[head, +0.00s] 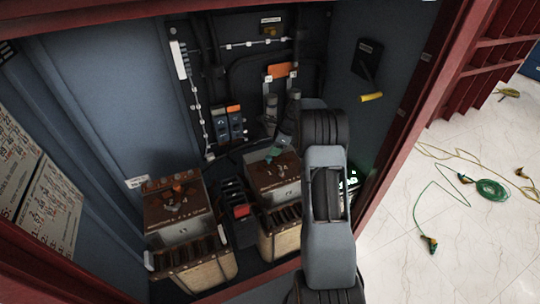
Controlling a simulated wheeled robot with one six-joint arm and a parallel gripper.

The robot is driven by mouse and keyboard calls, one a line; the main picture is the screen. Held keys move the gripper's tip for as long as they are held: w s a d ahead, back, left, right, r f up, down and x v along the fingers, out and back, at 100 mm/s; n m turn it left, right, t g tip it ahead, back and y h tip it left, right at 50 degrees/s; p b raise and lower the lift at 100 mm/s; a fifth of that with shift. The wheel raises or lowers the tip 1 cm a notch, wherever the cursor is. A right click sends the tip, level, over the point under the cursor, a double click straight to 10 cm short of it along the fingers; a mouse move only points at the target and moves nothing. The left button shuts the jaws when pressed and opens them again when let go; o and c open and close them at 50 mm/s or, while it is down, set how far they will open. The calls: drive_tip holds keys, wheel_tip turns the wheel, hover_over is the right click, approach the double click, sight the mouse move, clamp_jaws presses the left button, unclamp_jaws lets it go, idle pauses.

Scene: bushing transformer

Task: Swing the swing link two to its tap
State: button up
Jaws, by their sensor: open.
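Two transformers stand side by side on the floor of an open cabinet. The left transformer (182,240) has a brown terminal board (177,200) on top with small copper-coloured parts. The right transformer (278,234) has a similar brown board (264,174), partly hidden by my arm. My gripper (275,155) points down at the back part of the right board and is open. Its fingertips are small and dark, and I cannot tell whether they touch anything. I cannot make out which small part is swing link two or its tap.
Black modules with a red part (241,211) stand between the transformers. Breakers (229,122) and an orange-labelled device (281,71) are on the back panel. A yellow-handled lever (371,97) is on the right wall. Red cabinet edges frame the opening. Cables (490,189) lie on the floor outside.

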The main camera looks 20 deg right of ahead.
sight(269, 157)
drive_tip(key=x, duration=0.6)
drive_tip(key=shift+a+f+p, duration=0.1)
drive_tip(key=shift+f+p, duration=0.1)
drive_tip(key=shift+p, duration=0.2)
drive_tip(key=shift+c, duration=0.5)
clamp_jaws()
